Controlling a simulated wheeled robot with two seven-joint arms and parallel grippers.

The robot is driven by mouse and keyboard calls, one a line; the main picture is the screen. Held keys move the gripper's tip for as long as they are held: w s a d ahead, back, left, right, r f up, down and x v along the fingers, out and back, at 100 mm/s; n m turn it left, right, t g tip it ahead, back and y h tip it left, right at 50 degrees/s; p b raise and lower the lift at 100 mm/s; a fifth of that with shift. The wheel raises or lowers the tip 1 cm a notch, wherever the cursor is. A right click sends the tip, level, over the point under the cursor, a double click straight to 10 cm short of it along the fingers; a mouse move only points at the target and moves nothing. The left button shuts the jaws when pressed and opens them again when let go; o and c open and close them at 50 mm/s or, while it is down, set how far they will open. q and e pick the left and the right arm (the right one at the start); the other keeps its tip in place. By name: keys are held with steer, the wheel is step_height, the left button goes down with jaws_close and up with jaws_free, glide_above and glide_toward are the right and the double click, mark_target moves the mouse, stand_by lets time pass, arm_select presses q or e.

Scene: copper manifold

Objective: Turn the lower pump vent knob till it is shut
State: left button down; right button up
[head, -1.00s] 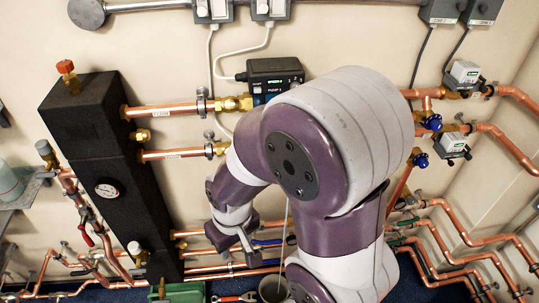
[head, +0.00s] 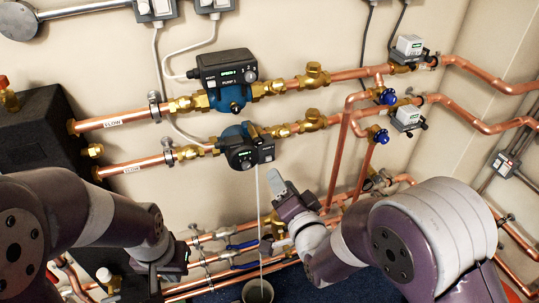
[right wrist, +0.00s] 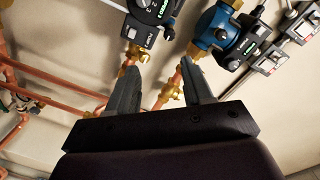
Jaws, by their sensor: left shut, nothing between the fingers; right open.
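The lower pump (head: 236,133) has a blue body and a black front box, on the lower copper pipe. I cannot clearly make out its vent knob or how far it is turned. A thin pale stream (head: 259,225) runs from this pump down to a grey bucket (head: 258,291). My right gripper (head: 287,188) is open and empty, below and right of the lower pump and apart from it. In the right wrist view its two fingers (right wrist: 160,66) are spread, with pumps beyond them. My left gripper (head: 172,264) is shut and empty, at lower left, well below the pump.
The upper pump (head: 228,80) sits just above the lower one. Brass valves (head: 312,76) and blue-handled valves (head: 387,96) line the pipes to the right. Copper pipes (head: 220,236) run low along the wall. A dark block (head: 30,130) stands at left.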

mark_target(259, 143)
steer(key=shift+t+y, duration=0.3)
steer(key=shift+t, duration=0.1)
steer(key=x, duration=0.4)
steer(key=p+x, duration=0.1)
steer(key=x, duration=0.7)
steer(key=shift+w+a+r+p, duration=0.15)
steer(key=shift+a+r+p, duration=0.1)
steer(key=shift+a+p, duration=0.15)
jaws_close()
